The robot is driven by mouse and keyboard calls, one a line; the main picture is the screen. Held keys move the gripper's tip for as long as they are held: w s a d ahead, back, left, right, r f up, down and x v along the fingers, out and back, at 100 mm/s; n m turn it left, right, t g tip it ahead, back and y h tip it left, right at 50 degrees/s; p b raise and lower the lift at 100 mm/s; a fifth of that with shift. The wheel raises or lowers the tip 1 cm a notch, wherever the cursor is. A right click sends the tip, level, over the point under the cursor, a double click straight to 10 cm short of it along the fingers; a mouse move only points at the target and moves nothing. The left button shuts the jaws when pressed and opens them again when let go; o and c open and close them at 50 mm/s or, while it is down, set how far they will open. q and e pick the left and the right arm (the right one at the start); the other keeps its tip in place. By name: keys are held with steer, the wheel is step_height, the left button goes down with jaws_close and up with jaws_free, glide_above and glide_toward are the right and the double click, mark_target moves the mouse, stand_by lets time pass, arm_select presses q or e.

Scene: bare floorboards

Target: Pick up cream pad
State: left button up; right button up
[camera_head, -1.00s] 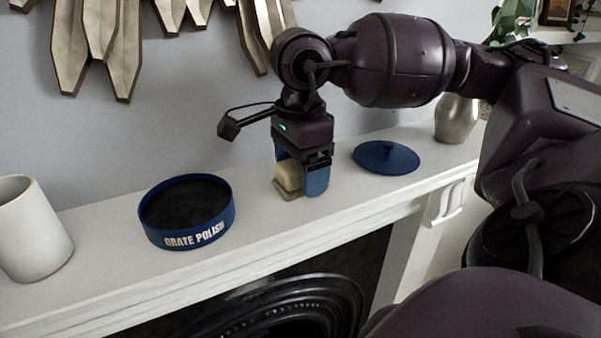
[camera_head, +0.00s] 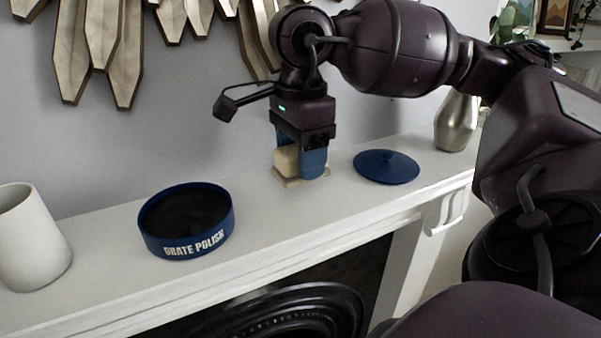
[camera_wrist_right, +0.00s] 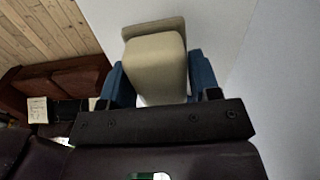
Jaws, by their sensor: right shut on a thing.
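The cream pad (camera_head: 287,160) is a blocky cream grip on a wider, flat tan base. My right gripper (camera_head: 301,165) points down and its blue fingers are shut on the block. The pad is upright and appears a little above the white mantel shelf. In the right wrist view, the pad (camera_wrist_right: 156,64) sits between the blue fingers of the gripper (camera_wrist_right: 160,78), with its flat base beyond. One finger hides part of the block in the head view. My left gripper is not in view.
An open blue round tin (camera_head: 190,240) with a dark inside stands left on the mantel shelf (camera_head: 260,235). A white cup (camera_head: 32,240) is farther left. A blue lid (camera_head: 387,168) lies right of the gripper, with a metal vase (camera_head: 457,122) beyond. The wall is close behind.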

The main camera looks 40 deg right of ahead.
step_height(320, 180, up, 16)
steer(key=p, duration=0.1)
stand_by(0.4)
